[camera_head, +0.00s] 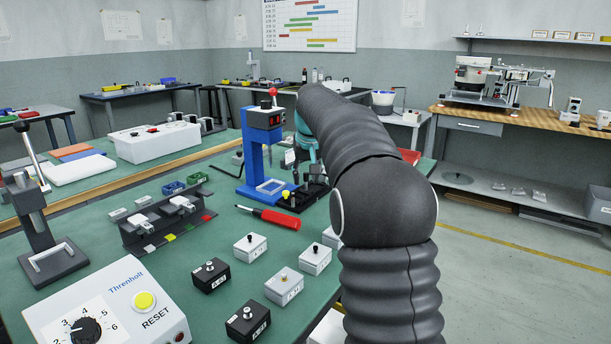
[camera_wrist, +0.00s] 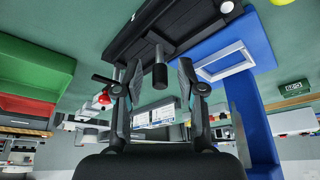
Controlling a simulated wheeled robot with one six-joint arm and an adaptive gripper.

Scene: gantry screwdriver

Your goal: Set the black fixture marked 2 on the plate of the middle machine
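The blue machine (camera_head: 252,165) stands mid-table in the head view, with a white-framed plate (camera_head: 270,187) on its base; the plate also shows in the wrist view (camera_wrist: 225,62). A long black base (camera_wrist: 165,28) lies beside this machine, with a dark upright cylinder (camera_wrist: 160,65) near its edge. My gripper (camera_wrist: 160,77) is open, its fingers on either side of the cylinder in the picture; I cannot tell if they touch it. In the head view my arm hides most of the gripper. I cannot read a 2 on any black part.
Small black blocks (camera_head: 211,275) and white blocks (camera_head: 285,287) with knobs stand at the front. A red screwdriver (camera_head: 267,216) lies before the blue machine. A black rail fixture (camera_head: 165,222), a lever press (camera_head: 45,240) and a white control box (camera_head: 110,310) occupy the left.

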